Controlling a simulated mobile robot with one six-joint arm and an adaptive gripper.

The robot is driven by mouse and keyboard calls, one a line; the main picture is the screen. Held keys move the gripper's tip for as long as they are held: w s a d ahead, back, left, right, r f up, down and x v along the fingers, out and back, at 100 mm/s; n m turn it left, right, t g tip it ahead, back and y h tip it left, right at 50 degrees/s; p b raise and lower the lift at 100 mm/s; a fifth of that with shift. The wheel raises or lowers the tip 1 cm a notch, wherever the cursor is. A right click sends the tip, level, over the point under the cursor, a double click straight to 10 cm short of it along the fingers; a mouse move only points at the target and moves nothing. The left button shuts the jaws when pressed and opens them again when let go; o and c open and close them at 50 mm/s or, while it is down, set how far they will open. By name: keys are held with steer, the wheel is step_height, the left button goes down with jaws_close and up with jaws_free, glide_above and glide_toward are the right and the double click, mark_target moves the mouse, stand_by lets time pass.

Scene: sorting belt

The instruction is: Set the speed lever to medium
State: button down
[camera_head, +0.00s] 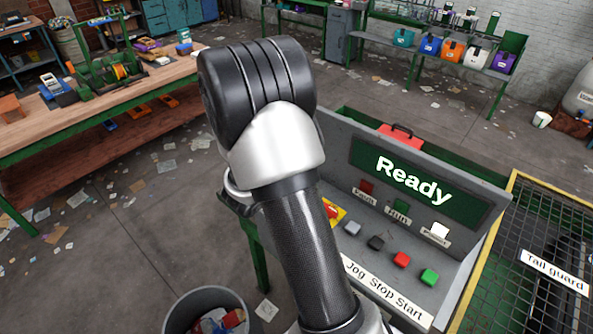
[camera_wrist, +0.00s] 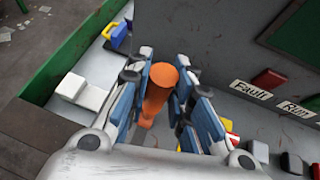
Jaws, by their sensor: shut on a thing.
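In the wrist view, my gripper (camera_wrist: 163,105) has its two blue-padded fingers closed around an orange lever knob (camera_wrist: 158,82). The knob stands between the pads, and its lower stem runs down toward the console. The lever's base and any speed marks are hidden by my gripper, so I cannot tell its setting. In the head view my arm covers the lever and the gripper. The grey control console (camera_head: 335,150) shows a green display (camera_head: 412,183) reading "Ready".
Jog, Stop and Start buttons (camera_head: 401,260) line the console's front right of my arm. A yellow-and-red emergency button (camera_head: 332,211) is close beside my arm. A mesh tail guard (camera_head: 525,210) stands at right, a waste bin (camera_head: 208,303) below. A wooden workbench (camera_head: 100,105) is at left.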

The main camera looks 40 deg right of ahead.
steer(key=c, duration=1.4)
jaws_free()
steer(key=v, duration=1.2)
